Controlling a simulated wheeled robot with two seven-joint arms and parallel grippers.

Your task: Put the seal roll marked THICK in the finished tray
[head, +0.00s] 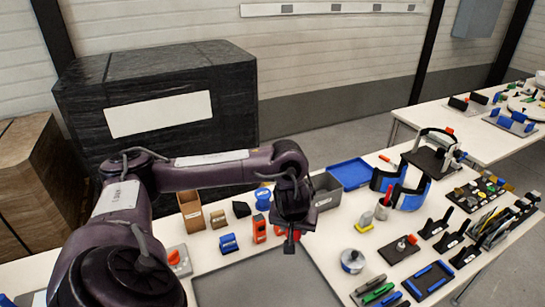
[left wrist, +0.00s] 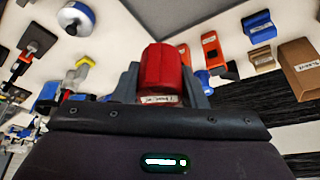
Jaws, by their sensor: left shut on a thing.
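A red roll (left wrist: 166,72) with a small white label sits between the fingers of my left gripper in the left wrist view; the label's writing is too small to read surely. In the head view my left gripper (head: 290,236) is shut on it above the table, and only a little red (head: 279,231) shows past the fingers. A flat blue tray (head: 350,173) lies empty at the back of the table, right of and behind the gripper. I cannot read a label that names it as the finished tray. My right gripper is not in view.
A grey bin (head: 326,189) stands just behind and right of my gripper. An orange block (head: 259,229), a blue block (head: 228,243) and a brown box (head: 191,212) stand to its left. A grey mat (head: 265,282) lies bare in front. Tools and holders crowd the right side.

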